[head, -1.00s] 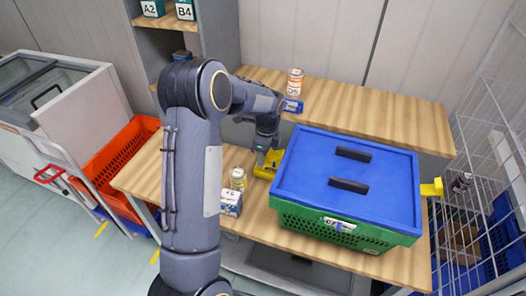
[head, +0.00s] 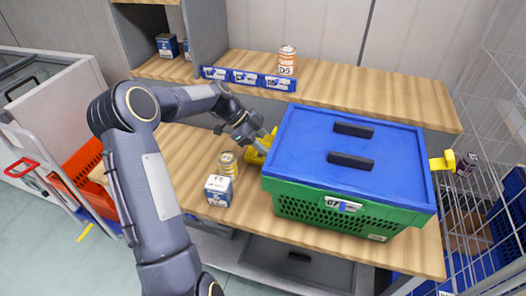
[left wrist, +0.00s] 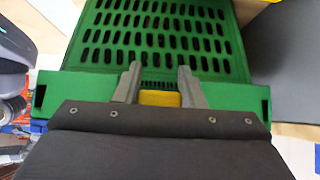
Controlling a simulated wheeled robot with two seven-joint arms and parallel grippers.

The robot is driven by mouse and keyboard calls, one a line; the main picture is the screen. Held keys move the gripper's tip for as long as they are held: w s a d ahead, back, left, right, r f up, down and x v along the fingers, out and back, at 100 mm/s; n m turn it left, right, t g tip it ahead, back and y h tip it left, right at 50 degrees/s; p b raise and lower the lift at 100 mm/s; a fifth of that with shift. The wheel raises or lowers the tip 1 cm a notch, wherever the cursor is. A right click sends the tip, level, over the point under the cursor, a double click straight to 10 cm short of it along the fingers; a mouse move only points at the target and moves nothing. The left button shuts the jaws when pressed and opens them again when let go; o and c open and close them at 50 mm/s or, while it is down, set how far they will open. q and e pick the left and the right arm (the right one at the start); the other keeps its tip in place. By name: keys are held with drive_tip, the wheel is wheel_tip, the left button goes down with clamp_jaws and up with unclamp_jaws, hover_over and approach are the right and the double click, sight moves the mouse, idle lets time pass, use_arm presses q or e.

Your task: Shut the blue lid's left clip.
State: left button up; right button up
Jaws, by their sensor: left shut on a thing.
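The blue lid (head: 345,140) lies on the green crate (head: 350,212) on the wooden table. The left clip (head: 263,143) is yellow and stands out from the lid's left edge; my gripper partly hides it. My left gripper (head: 259,138) is at that edge. In the left wrist view, my left gripper (left wrist: 157,72) has a finger on each side of the yellow clip (left wrist: 160,98), shut on it, in front of the crate's slotted green wall (left wrist: 160,30). The right clip (head: 442,160) sticks out from the lid's right edge. My right gripper is not in view.
An orange-labelled can (head: 287,60) is on the rear shelf. A wire rack (head: 490,170) stands at the right.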

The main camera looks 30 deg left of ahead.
use_arm(q)
drive_tip(key=shift+d+f+h+b, duration=0.15)
drive_tip(key=shift+d+h+b, duration=0.25)
drive_tip(key=shift+h+b, duration=0.3)
drive_tip(key=o, duration=1)
drive_tip(key=v, duration=0.7)
drive_tip(key=shift+a+r+b, duration=0.25)
drive_tip(key=shift+r+b, duration=0.05)
drive_tip(key=shift+b, duration=0.05)
drive_tip(key=shift+s, duration=0.1)
